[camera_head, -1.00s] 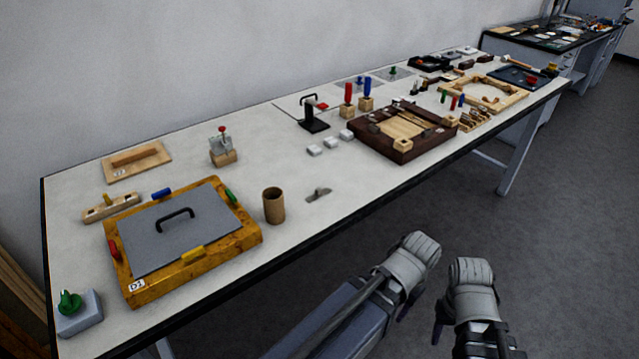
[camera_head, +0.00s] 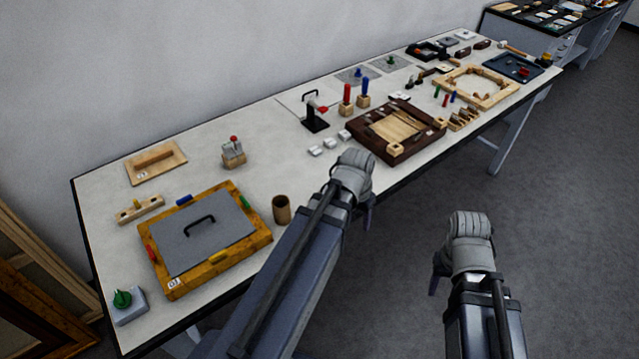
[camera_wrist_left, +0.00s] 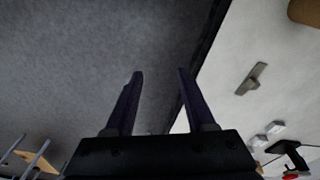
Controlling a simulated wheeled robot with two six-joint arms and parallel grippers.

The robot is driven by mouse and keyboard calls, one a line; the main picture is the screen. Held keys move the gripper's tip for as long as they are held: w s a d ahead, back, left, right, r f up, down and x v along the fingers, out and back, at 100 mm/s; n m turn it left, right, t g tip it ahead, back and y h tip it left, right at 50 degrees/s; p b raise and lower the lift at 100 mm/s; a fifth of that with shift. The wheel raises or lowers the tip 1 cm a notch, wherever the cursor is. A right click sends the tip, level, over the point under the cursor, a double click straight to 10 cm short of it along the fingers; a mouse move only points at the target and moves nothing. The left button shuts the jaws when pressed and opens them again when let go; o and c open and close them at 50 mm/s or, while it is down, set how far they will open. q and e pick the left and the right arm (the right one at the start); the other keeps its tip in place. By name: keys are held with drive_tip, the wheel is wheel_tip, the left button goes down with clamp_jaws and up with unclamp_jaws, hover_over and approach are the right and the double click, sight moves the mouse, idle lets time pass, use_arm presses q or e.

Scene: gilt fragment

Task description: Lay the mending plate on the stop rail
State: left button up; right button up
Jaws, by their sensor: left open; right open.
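A small grey metal piece with a raised tab, which looks like the mending plate (camera_wrist_left: 251,78), lies flat on the white table in the left wrist view. In the head view my left arm hides it. A wooden board with a raised strip (camera_head: 155,160), perhaps the stop rail, lies at the table's back left with nothing on the strip; I cannot tell for sure. My left gripper (camera_head: 366,208) is by the table's front edge, open and empty. In the left wrist view its fingers (camera_wrist_left: 160,78) are apart, left of the plate. My right gripper (camera_head: 440,278) is open over the floor, away from the table.
A yellow-brown frame with a grey handled lid (camera_head: 262,240) and a wooden cup (camera_head: 281,209) stand left of my left arm. White blocks (camera_head: 315,151), a black stand (camera_head: 315,122) and a dark wooden tray (camera_head: 384,154) stand beyond it.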

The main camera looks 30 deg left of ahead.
use_arm(q)
drive_tip(key=shift+w+a+f+m+t+h+b, duration=0.2)
drive_tip(key=shift+w+a+m+t+b, duration=0.65)
drive_tip(key=shift+a, duration=2.1)
drive_tip(key=shift+w+a+f+m+t+h+b, duration=0.15)
drive_tip(key=shift+w+a+m, duration=0.2)
drive_tip(key=shift+w+a, duration=1.9)
drive_tip(key=shift+w+a+f+m+t+h+b, duration=0.2)
drive_tip(key=shift+w+a+m+t+b, duration=0.3)
drive_tip(key=shift+a, duration=3.2)
drive_tip(key=f+b, duration=0.2)
drive_tip(key=f, duration=0.1)
drive_tip(key=f+b, duration=0.1)
drive_tip(key=b, duration=0.1)
drive_tip(key=shift+w+d+f, duration=0.15)
drive_tip(key=shift+d+f, duration=0.05)
drive_tip(key=shift+d, duration=0.2)
drive_tip(key=shift+w+d+f+b, duration=0.1)
drive_tip(key=shift+w+f+b, duration=0.15)
drive_tip(key=shift+f+b, duration=0.2)
drive_tip(key=shift+r, duration=0.15)
drive_tip(key=shift+c, duration=0.3)
clamp_jaws()
